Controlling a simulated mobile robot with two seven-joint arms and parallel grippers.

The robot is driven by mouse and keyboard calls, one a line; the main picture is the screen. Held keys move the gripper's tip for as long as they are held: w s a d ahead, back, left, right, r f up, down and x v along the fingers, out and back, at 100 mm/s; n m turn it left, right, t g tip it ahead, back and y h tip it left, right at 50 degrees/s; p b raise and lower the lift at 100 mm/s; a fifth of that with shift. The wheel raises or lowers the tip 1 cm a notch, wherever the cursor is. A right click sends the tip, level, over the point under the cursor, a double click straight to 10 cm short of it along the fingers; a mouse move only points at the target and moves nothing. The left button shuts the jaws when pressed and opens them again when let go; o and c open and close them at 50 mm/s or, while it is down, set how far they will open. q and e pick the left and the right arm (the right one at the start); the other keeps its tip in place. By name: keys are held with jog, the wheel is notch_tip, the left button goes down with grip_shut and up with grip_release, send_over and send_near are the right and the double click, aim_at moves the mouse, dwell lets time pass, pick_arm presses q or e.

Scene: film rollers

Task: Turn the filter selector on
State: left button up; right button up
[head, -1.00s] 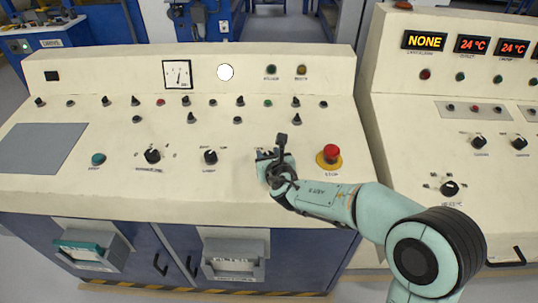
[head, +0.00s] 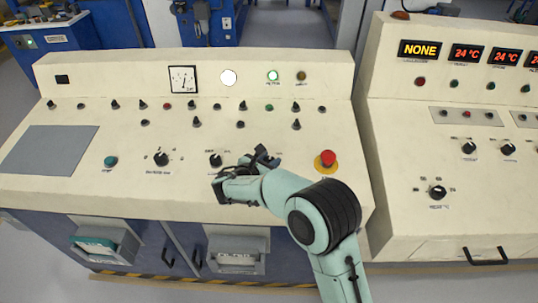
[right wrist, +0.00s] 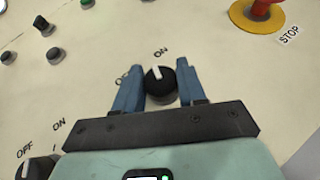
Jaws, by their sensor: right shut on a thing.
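A black rotary knob (right wrist: 161,88) with a white pointer sits between the two blue fingers of my right gripper (right wrist: 159,80) in the right wrist view. Its pointer points up close to the ON label, and the OFF label is partly hidden by the left finger. I take this knob as the filter selector; its name label is not readable. In the head view my right gripper (head: 265,160) is down at the console and the arm hides the knob. My right gripper is shut on the knob. My left gripper is not in view.
A red STOP button (head: 327,159) on a yellow disc is right of the gripper. Another OFF/ON knob (head: 215,160) is close on the left. A green lamp (head: 272,76) is lit on the back panel. Several small switches stand behind. A second console (head: 440,150) stands right.

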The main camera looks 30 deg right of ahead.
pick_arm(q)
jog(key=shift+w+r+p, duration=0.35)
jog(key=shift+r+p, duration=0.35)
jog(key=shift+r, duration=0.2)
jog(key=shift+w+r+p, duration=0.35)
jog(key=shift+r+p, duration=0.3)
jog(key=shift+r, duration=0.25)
pick_arm(e)
jog(key=shift+w+d+r+m+g+h, duration=0.1)
jog(key=shift+m+g+h, duration=0.15)
jog(key=shift+m+g, duration=0.4)
jog(key=shift+r+m+g+h, duration=0.1)
jog(key=shift+m+g+h, duration=0.15)
jog(key=shift+m+g, duration=0.4)
jog(key=o, duration=1)
jog(key=shift+f, duration=0.1)
jog(key=shift+o, duration=0.2)
jog(key=shift+a, duration=0.5)
jog(key=v, duration=1.2)
jog(key=shift+s+r, duration=0.25)
jog(key=shift+r, duration=0.05)
